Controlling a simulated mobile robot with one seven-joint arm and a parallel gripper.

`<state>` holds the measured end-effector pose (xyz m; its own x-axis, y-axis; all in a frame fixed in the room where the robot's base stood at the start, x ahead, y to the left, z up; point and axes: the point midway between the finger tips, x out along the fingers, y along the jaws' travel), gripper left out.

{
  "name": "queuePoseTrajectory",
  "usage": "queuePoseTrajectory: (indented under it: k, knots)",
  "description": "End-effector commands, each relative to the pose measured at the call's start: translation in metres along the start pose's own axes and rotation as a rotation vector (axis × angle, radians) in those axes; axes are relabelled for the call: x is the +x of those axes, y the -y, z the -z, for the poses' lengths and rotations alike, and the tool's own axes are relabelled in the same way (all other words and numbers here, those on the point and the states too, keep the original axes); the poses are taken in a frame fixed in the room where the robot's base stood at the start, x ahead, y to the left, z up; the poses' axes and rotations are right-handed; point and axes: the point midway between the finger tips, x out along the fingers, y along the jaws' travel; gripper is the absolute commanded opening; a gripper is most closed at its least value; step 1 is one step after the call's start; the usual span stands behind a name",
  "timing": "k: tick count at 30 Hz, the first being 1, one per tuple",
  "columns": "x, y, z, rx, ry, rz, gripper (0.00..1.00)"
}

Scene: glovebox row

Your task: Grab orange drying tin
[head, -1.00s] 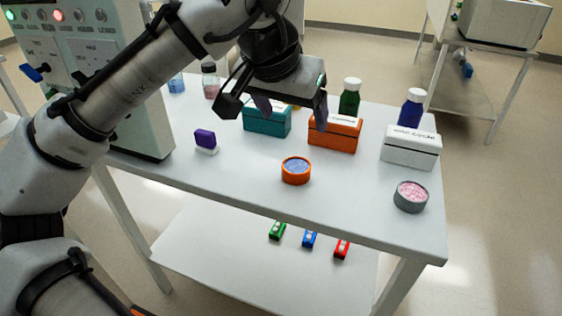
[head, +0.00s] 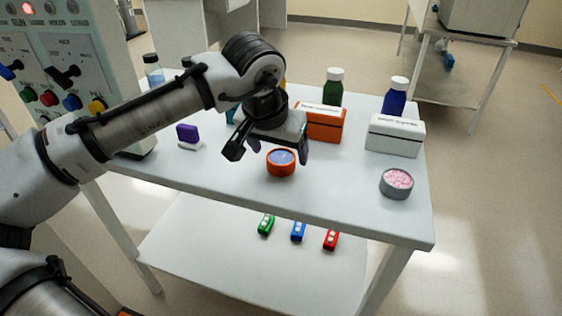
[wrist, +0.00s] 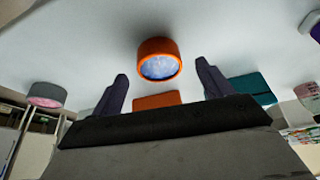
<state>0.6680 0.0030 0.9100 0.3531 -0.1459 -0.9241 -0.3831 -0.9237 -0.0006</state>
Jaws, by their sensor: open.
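The orange drying tin (head: 281,169) is a short round tin with blue-white contents, standing upright on the white table. In the wrist view the tin (wrist: 158,50) is beyond the fingertips, roughly centred between them. My gripper (head: 268,153) is open and empty. In the head view it hangs above and slightly behind-left of the tin, its right finger overlapping the tin's edge in the picture. No contact can be made out. The fingers also show in the wrist view (wrist: 163,77).
A grey tin (head: 396,188) of pink beads stands to the right. Behind are an orange box (head: 322,128), a white box (head: 394,141), a green bottle (head: 333,92) and a blue bottle (head: 395,97). A purple-and-white item (head: 188,136) lies left. The table front (head: 330,203) is clear.

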Motion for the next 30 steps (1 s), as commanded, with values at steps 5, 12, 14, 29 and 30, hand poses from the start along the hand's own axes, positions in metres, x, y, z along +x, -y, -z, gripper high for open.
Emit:
queuePoseTrajectory:
  k: [5,12,14,29,30]
  knots:
    - [0.019,0.000,-0.001,0.001,0.001,0.000,0.79]
    - [0.020,0.000,0.000,0.001,-0.001,-0.001,0.79]
    - [0.020,0.000,0.000,0.001,-0.001,-0.001,0.71]
    - [0.020,0.000,0.000,0.001,-0.001,-0.001,0.29]
    - [0.019,0.000,0.000,0.001,-0.001,-0.001,0.29]
